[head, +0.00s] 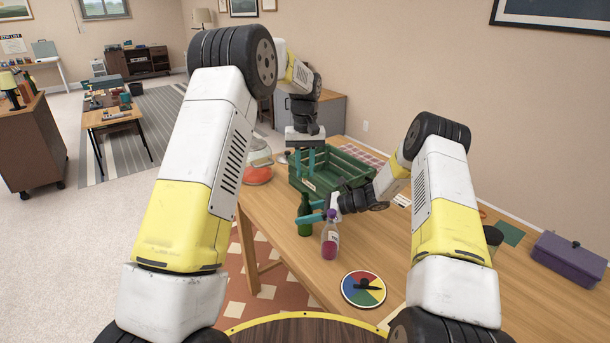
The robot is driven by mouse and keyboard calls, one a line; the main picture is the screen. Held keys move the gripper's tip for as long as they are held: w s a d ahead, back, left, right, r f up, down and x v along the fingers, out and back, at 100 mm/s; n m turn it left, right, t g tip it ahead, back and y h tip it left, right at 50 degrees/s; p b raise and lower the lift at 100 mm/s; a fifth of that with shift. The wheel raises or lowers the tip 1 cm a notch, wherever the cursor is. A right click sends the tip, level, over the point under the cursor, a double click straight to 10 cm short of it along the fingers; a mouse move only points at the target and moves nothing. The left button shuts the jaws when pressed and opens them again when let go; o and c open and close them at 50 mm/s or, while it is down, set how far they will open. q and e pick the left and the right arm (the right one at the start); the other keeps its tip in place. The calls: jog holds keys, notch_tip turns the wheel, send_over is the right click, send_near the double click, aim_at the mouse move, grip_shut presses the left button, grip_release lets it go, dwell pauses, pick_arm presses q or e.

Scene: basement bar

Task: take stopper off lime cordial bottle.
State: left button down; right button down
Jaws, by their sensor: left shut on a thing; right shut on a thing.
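The green bottle (304,229), which I take to be the lime cordial bottle, stands upright on the wooden table in front of the green crate. My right gripper (309,211) reaches in from the right, its teal fingers shut on the green bottle at its upper body. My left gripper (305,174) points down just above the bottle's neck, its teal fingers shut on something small. That is likely the stopper, but it is too small and hidden to make out. I cannot tell whether it still touches the bottle's mouth.
A bottle with pink contents and a purple cap (330,242) stands close in front of the green bottle. The green crate (350,163) is behind. A coloured disc (363,290) lies nearer me. A purple box (568,262) is at the far right. A glass jar (257,173) stands left.

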jog(key=c, duration=0.6)
grip_release()
jog(key=shift+d, duration=0.1)
